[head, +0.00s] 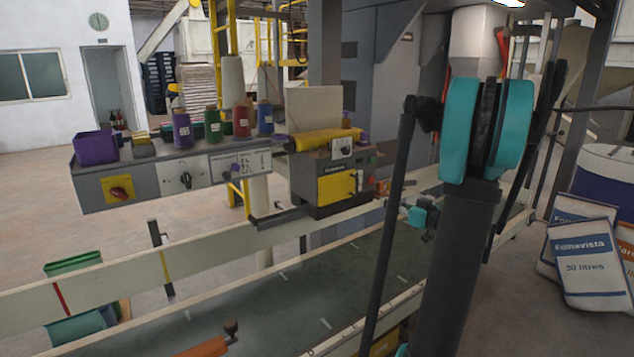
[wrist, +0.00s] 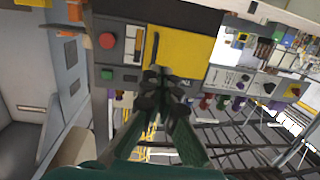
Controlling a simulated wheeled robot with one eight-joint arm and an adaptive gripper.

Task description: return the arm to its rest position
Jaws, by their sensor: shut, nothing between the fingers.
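My arm shows at the right of the head view as a dark upright link with a large teal joint. My gripper (wrist: 160,88) shows in the wrist view, its dark fingers together and nothing held between them. It points toward the grey machine box (wrist: 130,45) with a yellow panel, which appears upside down there. I cannot tell the gap between the fingertips and the box. In the head view the same box (head: 318,172) stands behind the conveyor, left of my arm. A small teal and dark part beside my arm may be my wrist; the fingers are not clear there.
A conveyor (head: 290,285) with pale side rails runs across the front. A control shelf (head: 150,180) carries thread spools and a purple bin (head: 96,147). White sacks (head: 585,265) stand at the right.

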